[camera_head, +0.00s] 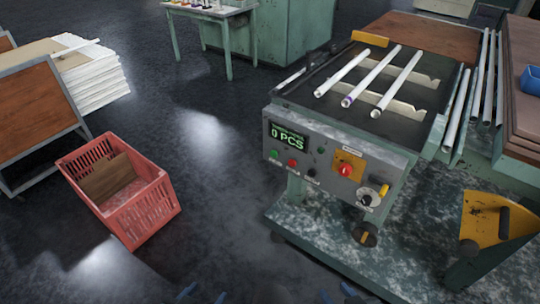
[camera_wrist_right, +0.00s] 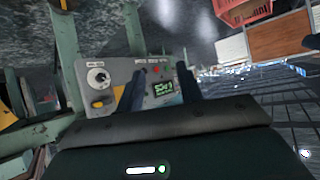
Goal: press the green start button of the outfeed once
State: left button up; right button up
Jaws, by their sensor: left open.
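The outfeed control panel (camera_head: 330,178) faces me on the front of the machine. Its green button (camera_head: 274,154) is at the lower left, under the lit display (camera_head: 288,136) reading "0 PCS". A red button (camera_head: 292,163) sits to its right. My left gripper (camera_head: 203,294) shows only open fingertips at the bottom edge, well short of the panel. My right gripper (camera_head: 338,292) is also at the bottom edge, its fingertips apart and empty.
A red mushroom knob (camera_head: 346,170) on a yellow plate and a dial (camera_head: 366,197) are farther right on the panel. Three glass tubes (camera_head: 368,73) lie on top. A red crate (camera_head: 140,205) stands left on the floor. Floor between crate and machine is clear.

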jog(key=shift+s+f, duration=0.2)
jog(key=shift+s, duration=0.15)
jog(key=shift+c, duration=0.2)
